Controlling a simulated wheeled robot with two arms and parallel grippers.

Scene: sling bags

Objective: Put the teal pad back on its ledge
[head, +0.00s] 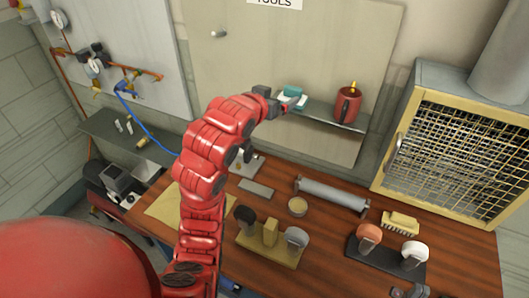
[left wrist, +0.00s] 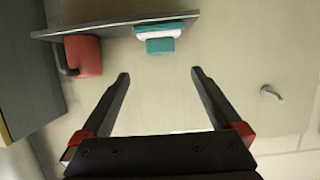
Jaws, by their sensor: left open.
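The teal pad (head: 292,91) is at the left end of the grey wall ledge (head: 322,115), together with a white piece. In the left wrist view, which is upside down, the pad (left wrist: 160,46) shows teal and white layers against the ledge (left wrist: 110,27); it looks to be resting there. My left gripper (head: 274,103) is beside the pad at the ledge's left end. In the left wrist view its fingers (left wrist: 160,82) are spread and empty, with the pad beyond the tips, apart from them. A grey part at the bottom right, probably my right gripper (head: 410,291), is cut off; its jaws are unclear.
A red mug (head: 346,106) with something yellow stands on the ledge's right part. Below, the wooden bench (head: 330,232) holds a grey roll (head: 332,194), a yellow brush (head: 400,222) and stamp-like tools on stands. A mesh-front cabinet (head: 460,150) stands right.

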